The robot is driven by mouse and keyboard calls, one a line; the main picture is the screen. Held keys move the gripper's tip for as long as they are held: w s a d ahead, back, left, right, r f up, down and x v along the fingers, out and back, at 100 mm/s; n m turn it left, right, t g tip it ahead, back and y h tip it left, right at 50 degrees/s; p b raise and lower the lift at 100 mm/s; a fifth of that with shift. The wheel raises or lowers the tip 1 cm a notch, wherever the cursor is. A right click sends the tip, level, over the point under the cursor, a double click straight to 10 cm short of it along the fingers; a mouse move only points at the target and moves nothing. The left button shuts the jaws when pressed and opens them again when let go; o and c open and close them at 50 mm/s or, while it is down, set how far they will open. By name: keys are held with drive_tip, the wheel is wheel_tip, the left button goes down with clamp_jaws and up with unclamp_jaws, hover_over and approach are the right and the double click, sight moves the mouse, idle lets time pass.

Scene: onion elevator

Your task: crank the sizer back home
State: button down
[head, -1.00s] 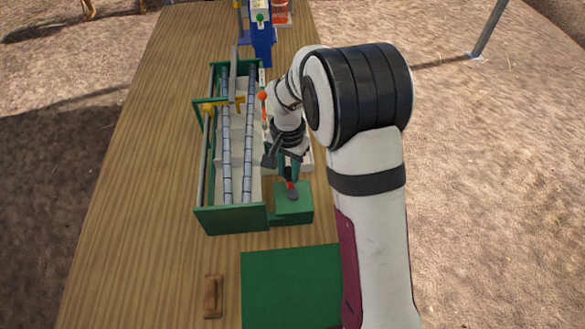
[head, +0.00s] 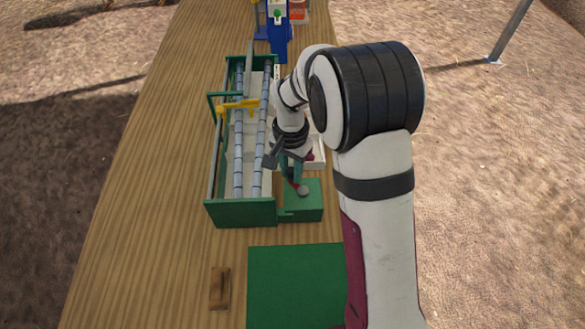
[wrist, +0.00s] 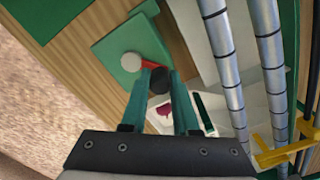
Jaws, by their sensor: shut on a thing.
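The sizer (head: 240,212) is a green-framed bed of long grey segmented rollers, lying lengthwise on the table left of my arm. Its rollers also show in the wrist view (wrist: 222,60). A green block (head: 307,208) stands at its near right corner and carries the crank. The crank has a grey round hub (wrist: 131,62), a short red arm (wrist: 149,64) and a black knob (wrist: 161,80). My gripper (wrist: 161,84) is shut on the knob, with one teal finger on each side. A yellow T-shaped piece (head: 240,105) sits across the sizer's rollers.
A green mat (head: 292,285) and a small brown wooden block (head: 220,288) lie in front of the sizer. A blue machine (head: 278,40) stands at the far end. A white tray (head: 316,153) is partly hidden behind my wrist. The table's left side is clear.

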drive_tip(key=shift+s+a, duration=0.3)
drive_tip(key=shift+s, duration=0.3)
drive_tip(key=shift+s+a, duration=0.2)
drive_tip(key=shift+s, duration=0.5)
drive_tip(key=shift+f, duration=0.1)
drive_tip(key=shift+s, duration=0.65)
